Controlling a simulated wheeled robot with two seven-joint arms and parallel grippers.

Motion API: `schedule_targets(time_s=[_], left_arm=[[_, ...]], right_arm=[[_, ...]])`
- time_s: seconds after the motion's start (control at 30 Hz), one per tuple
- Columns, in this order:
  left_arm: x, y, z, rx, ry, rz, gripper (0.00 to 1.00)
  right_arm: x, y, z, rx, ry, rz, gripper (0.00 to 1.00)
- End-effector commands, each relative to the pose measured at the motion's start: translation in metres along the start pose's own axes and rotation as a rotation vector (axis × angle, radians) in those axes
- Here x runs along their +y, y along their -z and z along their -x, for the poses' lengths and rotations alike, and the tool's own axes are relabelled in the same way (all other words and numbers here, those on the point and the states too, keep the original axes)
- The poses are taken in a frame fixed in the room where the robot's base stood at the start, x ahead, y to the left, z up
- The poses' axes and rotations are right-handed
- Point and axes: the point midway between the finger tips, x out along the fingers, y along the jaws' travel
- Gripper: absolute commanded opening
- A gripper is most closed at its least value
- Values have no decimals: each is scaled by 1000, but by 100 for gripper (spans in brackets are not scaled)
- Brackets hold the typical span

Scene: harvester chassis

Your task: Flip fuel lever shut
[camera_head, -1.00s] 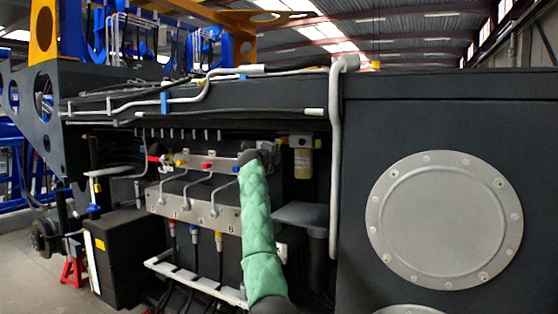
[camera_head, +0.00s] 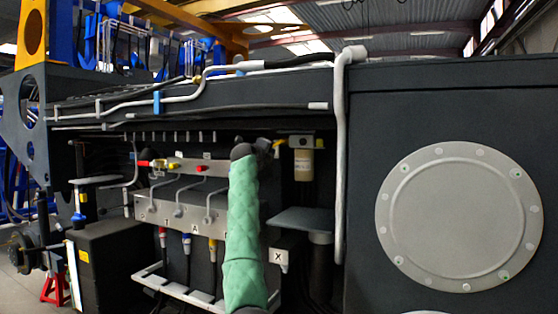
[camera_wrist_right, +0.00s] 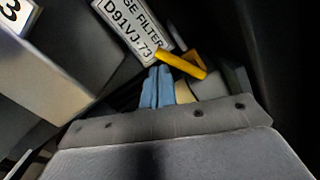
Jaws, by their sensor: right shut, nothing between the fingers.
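A yellow lever (camera_wrist_right: 182,64) lies slanted just beyond the fingertips of my right gripper in the right wrist view. I cannot tell whether the tips touch it. A small yellow bit beside the gripper in the head view (camera_head: 276,147) may be the same lever. My right gripper (camera_wrist_right: 158,72) is shut with nothing between its blue fingers. In the head view my right gripper (camera_head: 264,146) is small and dark at the top of my green-sleeved arm, in front of the open chassis bay. My left gripper is not in view.
A white plate with filter lettering (camera_wrist_right: 133,32) is beside the lever. A tan filter cylinder (camera_head: 303,165) hangs right of my gripper. A grey valve plate (camera_head: 170,212) with red and yellow fittings is to the left. A grey pipe (camera_head: 338,160) runs down at the right.

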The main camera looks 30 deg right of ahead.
Motion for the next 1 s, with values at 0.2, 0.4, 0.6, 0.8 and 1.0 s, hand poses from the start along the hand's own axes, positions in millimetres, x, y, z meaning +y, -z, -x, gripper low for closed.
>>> schedule_targets(time_s=[0.2, 0.4, 0.6, 0.8, 1.0], left_arm=[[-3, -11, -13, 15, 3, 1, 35], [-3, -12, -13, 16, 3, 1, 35], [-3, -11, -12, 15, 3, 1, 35], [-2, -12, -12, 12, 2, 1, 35], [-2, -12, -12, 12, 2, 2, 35]], right_arm=[[-5, -4, 2, 0, 0, 0, 0], [-10, -8, 2, 0, 1, 0, 0], [-12, -10, 2, 0, 0, 1, 0], [-14, -11, 2, 0, 0, 1, 0], [-14, -12, 2, 0, 0, 1, 0]])
